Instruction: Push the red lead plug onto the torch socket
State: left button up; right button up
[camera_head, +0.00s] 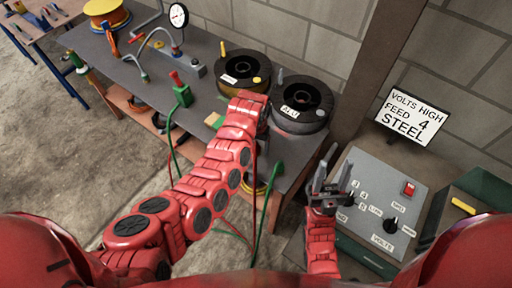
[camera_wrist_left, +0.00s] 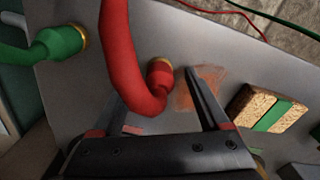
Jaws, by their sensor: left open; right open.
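In the left wrist view a thick red lead (camera_wrist_left: 119,45) bends down and round to a red plug (camera_wrist_left: 159,74) with a brass ring at its end. The plug is over a grey surface (camera_wrist_left: 245,62); I cannot tell whether it is seated in anything. My left gripper (camera_wrist_left: 152,84) is open, its fingers on either side of the red lead's bend. In the head view my left arm hides this gripper and the plug. My right gripper (camera_head: 332,168) is open and empty beside the control box. I cannot identify the torch socket for certain.
A green plug (camera_wrist_left: 60,42) with a brass ring is at the wrist view's left; a green-striped block (camera_wrist_left: 268,108) is at right. The bench (camera_head: 138,72) carries two dark spools (camera_head: 246,68) (camera_head: 301,98) and a gauge (camera_head: 178,15). The control box (camera_head: 375,190) stands right, below a sign (camera_head: 412,115).

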pick_arm(q)
jog(key=shift+f, duration=0.3)
grip_shut()
dwell(0.4)
